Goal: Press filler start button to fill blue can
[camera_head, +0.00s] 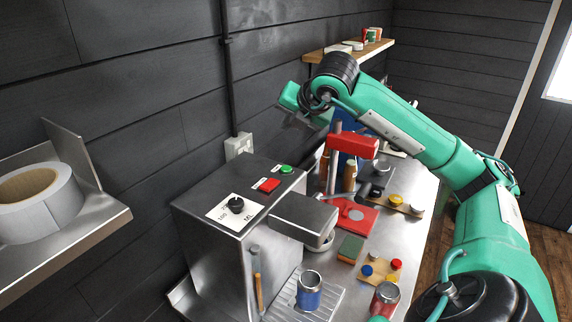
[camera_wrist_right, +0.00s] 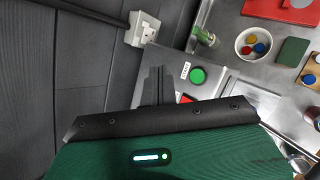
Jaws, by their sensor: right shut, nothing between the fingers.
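The filler (camera_head: 250,222) is a steel box with a dial, a red button (camera_head: 269,185) and a green button (camera_head: 286,169) on top. The green button also shows in the right wrist view (camera_wrist_right: 198,76), just right of my fingers. I take it for the start button. The blue can (camera_head: 309,293) stands upright on the drip tray below the filler's spout head. My right gripper (camera_head: 292,119) is shut and empty, above and behind the green button, apart from it. In its wrist view the fingers (camera_wrist_right: 157,84) partly cover the wall side. My left gripper is not in view.
A wall socket (camera_head: 239,146) sits behind the filler. A red-topped press (camera_head: 351,147) and a bottle stand right of the buttons. Another can (camera_head: 384,299) stands at the front right. A shelf (camera_head: 70,255) with a label roll (camera_head: 45,203) juts out at left.

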